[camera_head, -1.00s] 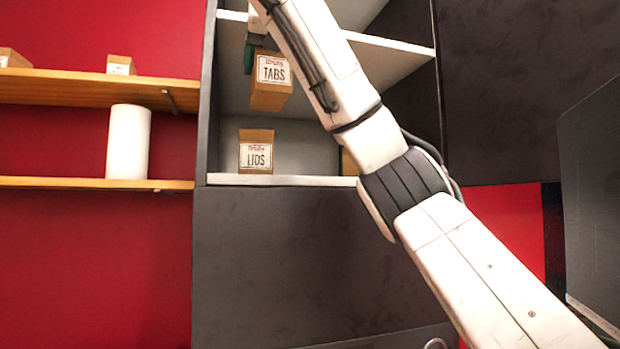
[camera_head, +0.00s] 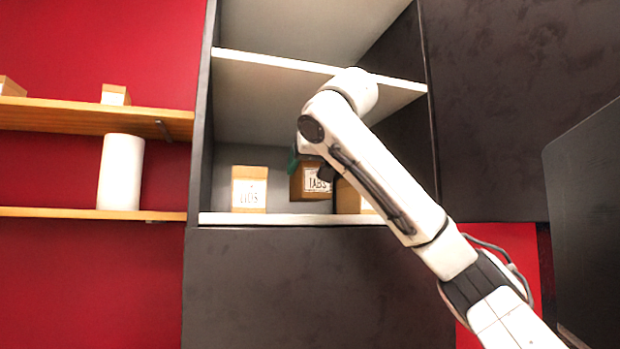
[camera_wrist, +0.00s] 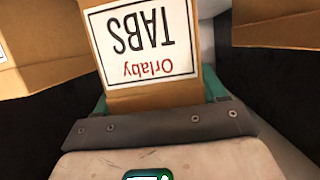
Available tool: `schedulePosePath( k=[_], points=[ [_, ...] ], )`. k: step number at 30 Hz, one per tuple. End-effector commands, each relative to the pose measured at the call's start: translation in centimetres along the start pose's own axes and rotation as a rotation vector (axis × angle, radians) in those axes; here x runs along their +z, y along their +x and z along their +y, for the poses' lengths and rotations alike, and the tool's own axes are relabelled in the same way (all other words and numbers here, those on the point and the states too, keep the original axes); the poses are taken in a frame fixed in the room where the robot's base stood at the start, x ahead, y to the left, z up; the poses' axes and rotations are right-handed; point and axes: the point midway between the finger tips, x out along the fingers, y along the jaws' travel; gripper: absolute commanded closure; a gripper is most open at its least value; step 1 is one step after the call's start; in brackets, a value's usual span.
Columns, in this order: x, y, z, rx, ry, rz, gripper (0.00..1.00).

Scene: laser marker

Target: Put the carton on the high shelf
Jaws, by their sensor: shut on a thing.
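The brown carton labelled TABS (camera_head: 312,182) is inside the dark cabinet, between its two white boards. My gripper (camera_head: 306,158) is shut on it from above, with green fingers at its sides. In the wrist view the TABS carton (camera_wrist: 145,45) sits between the green fingers, its label upside down. The high shelf, the upper white board (camera_head: 285,63), is above the carton and gripper. The carton is just over the lower board (camera_head: 270,219); I cannot tell whether it touches it.
A LIDS carton (camera_head: 249,190) stands left of the held carton on the lower board. Another carton (camera_head: 352,198) is on the right, partly behind my arm. The visible part of the upper board's space looks empty. Wooden wall shelves (camera_head: 95,117) hold cartons and a white cylinder (camera_head: 120,172).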

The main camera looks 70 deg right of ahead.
Motion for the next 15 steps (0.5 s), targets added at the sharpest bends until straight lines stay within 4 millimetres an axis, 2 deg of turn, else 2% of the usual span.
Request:
schedulePosePath(
  k=[7,15],
  points=[
    [2.5,0.9,0.1,0.002,0.000,0.001,0.68],
    [2.8,1.0,0.0,0.000,0.001,0.001,0.68]
  ],
)
